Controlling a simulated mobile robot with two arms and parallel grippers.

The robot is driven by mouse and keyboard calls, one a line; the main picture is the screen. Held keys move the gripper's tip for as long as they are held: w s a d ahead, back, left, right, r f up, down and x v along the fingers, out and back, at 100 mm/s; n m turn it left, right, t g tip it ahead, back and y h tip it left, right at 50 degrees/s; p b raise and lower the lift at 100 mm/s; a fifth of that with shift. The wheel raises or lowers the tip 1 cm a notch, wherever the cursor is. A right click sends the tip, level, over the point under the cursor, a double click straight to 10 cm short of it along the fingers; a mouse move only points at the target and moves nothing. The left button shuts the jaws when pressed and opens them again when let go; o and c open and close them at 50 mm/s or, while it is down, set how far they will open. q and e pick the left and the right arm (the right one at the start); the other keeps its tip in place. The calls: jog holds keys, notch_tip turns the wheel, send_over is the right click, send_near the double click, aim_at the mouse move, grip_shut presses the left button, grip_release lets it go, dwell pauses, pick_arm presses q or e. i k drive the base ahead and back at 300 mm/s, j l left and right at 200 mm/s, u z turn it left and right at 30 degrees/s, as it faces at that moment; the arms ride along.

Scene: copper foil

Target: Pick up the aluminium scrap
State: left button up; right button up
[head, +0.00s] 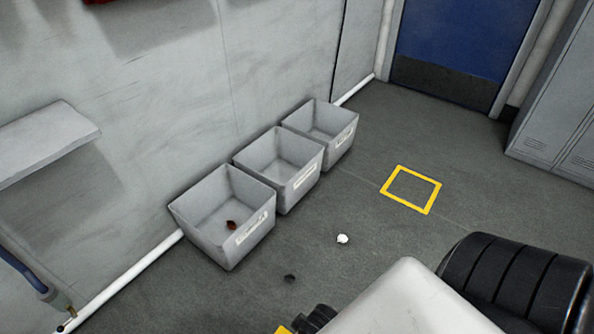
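A small, crumpled, pale silvery-white piece (342,239), which looks like the aluminium scrap, lies on the grey floor in front of the bins. Neither of my grippers can be made out in the head view. White and black parts of my own body fill the bottom right and hide the floor there.
Three grey open bins (222,252) stand in a row along the wall, with pale labels too small to read. A reddish-brown piece (231,225) lies in the nearest bin. A small dark piece (290,278) lies on the floor. A yellow square (433,198) marks clear floor.

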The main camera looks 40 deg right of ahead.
aim_at(288, 277)
jog(key=z, duration=1.15)
